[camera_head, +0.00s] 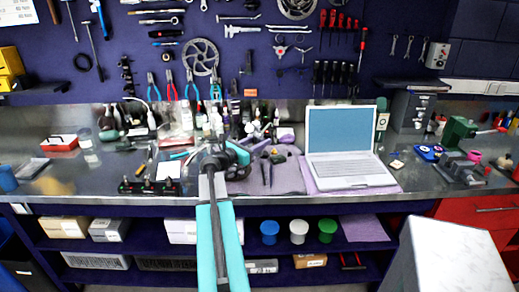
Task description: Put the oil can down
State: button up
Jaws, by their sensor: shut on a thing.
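My arm reaches from the bottom middle over the steel workbench (420,205). My gripper (238,158) is at its far end, above the cluttered middle of the bench, left of the laptop. It is shut on a small dark thing, which I take to be the oil can (237,173). The wrist and the clutter behind hide much of it. I cannot tell whether its base touches the bench.
An open laptop (345,150) stands right of my gripper. Bottles (208,122) and loose tools crowd behind it. A dark rack (150,187) lies to the left. A white-topped block (455,260) stands near front right. The left bench has some bare room.

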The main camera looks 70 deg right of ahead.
jog(key=shift+f+p, duration=0.5)
jog(key=shift+f, duration=1.2)
jog(key=shift+f, duration=0.15)
jog(key=o, duration=1.5)
jog(key=shift+c, duration=0.2)
jog(key=b+v, duration=0.2)
jog(key=v, duration=0.9)
jog(key=shift+w+a, duration=0.2)
jog(key=shift+a, duration=0.35)
jog(key=shift+o, duration=0.5)
